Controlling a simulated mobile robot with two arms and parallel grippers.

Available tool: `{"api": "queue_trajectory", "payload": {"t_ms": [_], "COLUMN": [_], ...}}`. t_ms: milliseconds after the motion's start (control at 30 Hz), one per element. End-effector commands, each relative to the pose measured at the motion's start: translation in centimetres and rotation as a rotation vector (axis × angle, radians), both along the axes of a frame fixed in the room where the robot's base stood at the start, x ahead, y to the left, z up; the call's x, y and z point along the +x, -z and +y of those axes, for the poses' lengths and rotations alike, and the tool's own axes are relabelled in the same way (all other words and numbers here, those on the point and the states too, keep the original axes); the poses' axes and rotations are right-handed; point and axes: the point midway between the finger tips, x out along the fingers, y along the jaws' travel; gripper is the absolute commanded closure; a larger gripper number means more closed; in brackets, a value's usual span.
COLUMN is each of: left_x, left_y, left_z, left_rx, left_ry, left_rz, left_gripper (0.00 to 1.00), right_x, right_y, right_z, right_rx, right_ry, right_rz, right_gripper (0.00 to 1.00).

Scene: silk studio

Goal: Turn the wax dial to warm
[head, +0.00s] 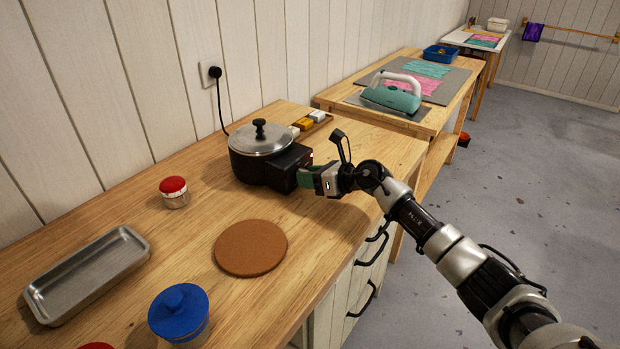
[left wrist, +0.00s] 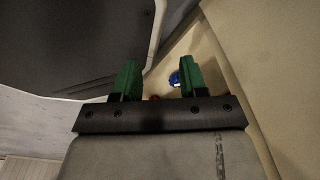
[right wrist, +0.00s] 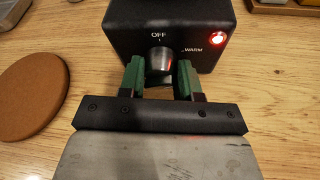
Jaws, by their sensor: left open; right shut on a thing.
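The wax pot (head: 262,150) is a black pot with a metal lid and a black control box, standing at the back of the wooden counter. In the right wrist view its dial (right wrist: 159,60) is a dark knob below the OFF mark, with WARM printed to its right. My right gripper (right wrist: 158,78) is shut on the dial, one green finger at each side; it also shows in the head view (head: 308,178) at the box. A small mark above the knob is at OFF. A red light (right wrist: 217,38) glows on the box. My left gripper (left wrist: 157,80) is open and empty, away from the pot.
A cork mat (head: 250,248) lies in front of the pot. A red-lidded jar (head: 174,191), a metal tray (head: 88,272) and a blue-lidded jar (head: 180,314) stand on the counter's left part. Wax blocks (head: 310,119) lie behind the pot.

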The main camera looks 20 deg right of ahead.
Motion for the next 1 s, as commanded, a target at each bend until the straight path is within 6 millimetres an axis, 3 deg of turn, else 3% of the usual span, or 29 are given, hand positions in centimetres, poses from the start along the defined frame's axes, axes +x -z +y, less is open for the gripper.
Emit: {"api": "queue_trajectory", "payload": {"t_ms": [700,733,800,867,1000], "left_x": [0.01,0.01,0.01,0.01,0.01], "left_y": [0.18,0.18,0.18,0.18,0.18], "left_z": [-0.02,-0.02,-0.01,-0.02,-0.02], "left_rx": [0.0,0.0,0.0,0.0,0.0], "left_ry": [0.001,0.001,0.001,0.001,0.001], "left_rz": [0.0,0.0,0.0,0.0,0.0], "left_gripper": [0.57,0.57,0.57,0.57,0.57], "right_x": [0.01,0.01,0.01,0.01,0.02], "right_y": [0.01,0.01,0.01,0.01,0.01], "right_z": [-0.03,-0.03,-0.03,-0.03,-0.02], "right_rx": [0.055,0.055,0.055,0.056,0.056], "right_ry": [0.0,0.0,0.0,0.0,0.0], "right_rz": [0.044,0.044,0.044,0.044,0.044], "right_gripper": [0.9,0.62,0.51,0.42,0.42]}}
